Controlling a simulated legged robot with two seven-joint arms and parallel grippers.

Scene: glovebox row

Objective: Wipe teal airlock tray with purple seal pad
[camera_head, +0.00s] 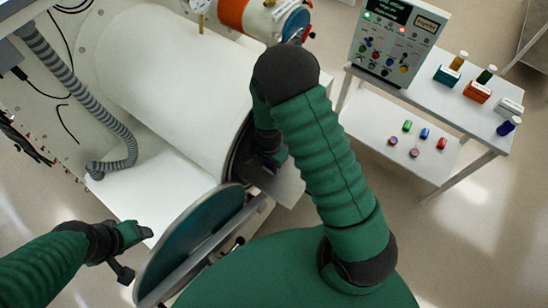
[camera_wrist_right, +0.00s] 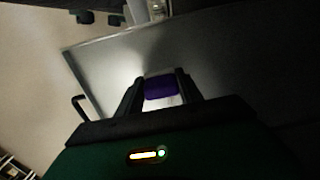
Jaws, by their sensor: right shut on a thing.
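My right gripper (camera_wrist_right: 160,90) is shut on the purple seal pad (camera_wrist_right: 160,86), which shows between its fingers in the wrist view. The pad is over a flat tray (camera_wrist_right: 100,62) inside the airlock; I cannot tell whether they touch. In the head view the tray (camera_head: 289,188) looks grey and juts from the mouth of the white airlock cylinder (camera_head: 175,65). The round teal door (camera_head: 195,240) stands open. My right arm hides part of the mouth and most of the right gripper (camera_head: 271,162). My left gripper (camera_head: 138,252) is open and empty, left of the door.
A white shelf table (camera_head: 440,105) at the right holds a control box (camera_head: 398,42), vials in coloured blocks and several small coloured caps. A ribbed grey hose (camera_head: 75,90) hangs at the left. An orange-banded smaller cylinder (camera_head: 235,14) is behind.

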